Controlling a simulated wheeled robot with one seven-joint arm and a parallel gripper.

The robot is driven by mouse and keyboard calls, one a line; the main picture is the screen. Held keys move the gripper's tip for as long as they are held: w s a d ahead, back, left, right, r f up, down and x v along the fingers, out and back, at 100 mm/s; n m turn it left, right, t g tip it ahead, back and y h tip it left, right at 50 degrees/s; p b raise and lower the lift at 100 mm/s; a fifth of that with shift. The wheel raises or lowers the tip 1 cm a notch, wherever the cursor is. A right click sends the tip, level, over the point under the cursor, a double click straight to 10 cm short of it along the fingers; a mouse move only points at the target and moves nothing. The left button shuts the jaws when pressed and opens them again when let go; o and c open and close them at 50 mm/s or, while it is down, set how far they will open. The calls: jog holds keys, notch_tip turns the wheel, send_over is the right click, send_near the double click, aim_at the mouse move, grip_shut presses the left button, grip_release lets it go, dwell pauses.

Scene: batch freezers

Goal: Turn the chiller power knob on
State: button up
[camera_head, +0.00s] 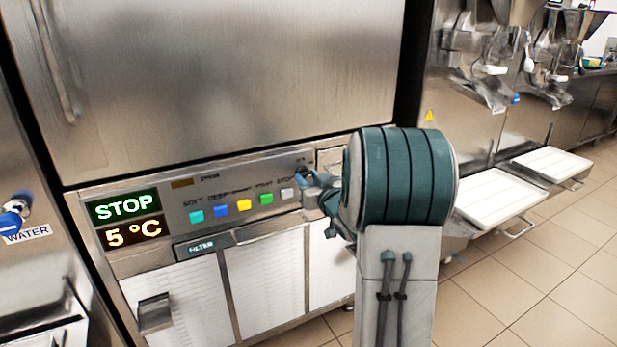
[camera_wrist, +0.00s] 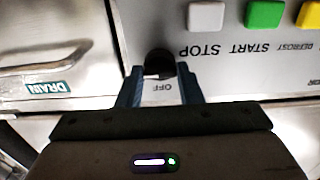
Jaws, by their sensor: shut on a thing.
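The chiller power knob is a small dark round knob (camera_wrist: 160,64) on the grey control panel, with the word OFF beside it in the wrist view. My gripper (camera_wrist: 160,78) is at the knob, its two blue fingers on either side of it and shut on it. In the head view my gripper (camera_head: 312,182) reaches the right end of the control panel (camera_head: 180,205), and my arm hides part of that area. The green display (camera_head: 124,207) reads STOP and the orange display (camera_head: 133,232) reads 5 °C. The knob's pointer direction is not clear.
A row of coloured buttons, including a yellow one (camera_head: 244,204) and a white STOP button (camera_wrist: 206,16), lies close to the knob. A DRAIN label (camera_wrist: 48,88) and drawer handle are on the neighbouring panel. White trays (camera_head: 497,198) stand at right above open tiled floor.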

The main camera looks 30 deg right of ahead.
jog(key=shift+f, duration=0.15)
dwell(0.3)
jog(key=o, duration=1)
jog(key=s, duration=0.4)
jog(key=s+p, duration=0.1)
jog(key=s, duration=0.4)
jog(key=s+p, duration=0.1)
jog(key=s, duration=0.4)
jog(key=shift+d, duration=0.25)
jog(key=shift+w, duration=0.1)
jog(key=s+a+r+m+g+h+p, duration=0.2)
jog(key=a+r+g+h+p, duration=0.3)
jog(key=r+p, duration=0.7)
jog(key=s+a+r+g+y+p, duration=0.1)
jog(key=s+a+r+g+p, duration=0.2)
jog(key=s+a+p, duration=0.1)
jog(key=s+a+r+g+y+p, duration=0.2)
jog(key=s+a+r+g+p, duration=0.1)
jog(key=s+a+p, duration=0.2)
jog(key=s+a+r+n+g+y+p, duration=0.1)
jog(key=s+a+r+g+p, duration=0.2)
jog(key=s, duration=0.5)
jog(key=shift+s+a+r+g+p, duration=0.15)
jog(key=shift+a+g+p, duration=0.2)
jog(key=shift+a, duration=0.25)
jog(key=shift+s+a+f+g+p, duration=0.1)
jog(key=shift+a+g+p, duration=0.2)
jog(key=shift+a, duration=0.25)
